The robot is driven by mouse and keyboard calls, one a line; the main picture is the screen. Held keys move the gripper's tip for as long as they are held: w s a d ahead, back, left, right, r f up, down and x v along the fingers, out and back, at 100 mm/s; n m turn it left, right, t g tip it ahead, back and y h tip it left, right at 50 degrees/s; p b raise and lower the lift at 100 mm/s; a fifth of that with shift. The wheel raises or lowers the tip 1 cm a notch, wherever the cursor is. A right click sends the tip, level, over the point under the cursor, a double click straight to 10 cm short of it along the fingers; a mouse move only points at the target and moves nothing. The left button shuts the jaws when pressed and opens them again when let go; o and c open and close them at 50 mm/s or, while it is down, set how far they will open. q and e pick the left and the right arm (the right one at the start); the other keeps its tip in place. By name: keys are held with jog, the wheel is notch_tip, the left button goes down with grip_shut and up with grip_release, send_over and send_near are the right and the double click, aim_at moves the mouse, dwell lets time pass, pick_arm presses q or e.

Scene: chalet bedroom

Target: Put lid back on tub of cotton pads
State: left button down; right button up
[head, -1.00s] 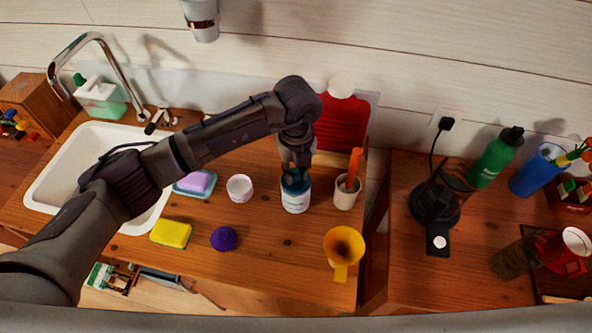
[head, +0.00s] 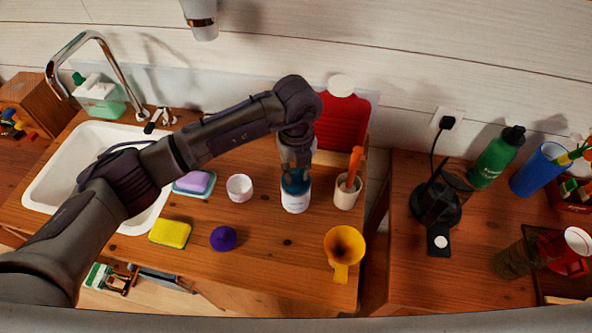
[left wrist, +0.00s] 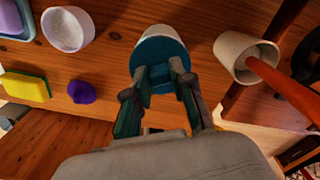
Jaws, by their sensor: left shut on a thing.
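The tub (head: 295,202) is white with a small label and stands upright on the wooden counter. The blue lid (left wrist: 153,55) is at the tub's mouth, covering it in the left wrist view. I cannot tell whether it is fully seated. My left gripper (head: 296,178) points down over the tub and is shut on the lid. Its fingers (left wrist: 160,75) hide part of the lid. The tub's contents are hidden. My right gripper is not in view.
A beige cup (head: 345,196) with an orange-handled tool stands close right of the tub. A small pale bowl (head: 239,188) is to its left. A yellow funnel (head: 345,245), purple object (head: 223,239) and yellow sponge (head: 170,233) lie in front. The sink (head: 50,185) is at left.

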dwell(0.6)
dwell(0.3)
pick_arm(q)
jog(key=c, duration=0.9)
grip_release()
jog(key=o, duration=0.5)
jog(key=shift+r+p, duration=1.8)
jog(key=shift+r, duration=1.7)
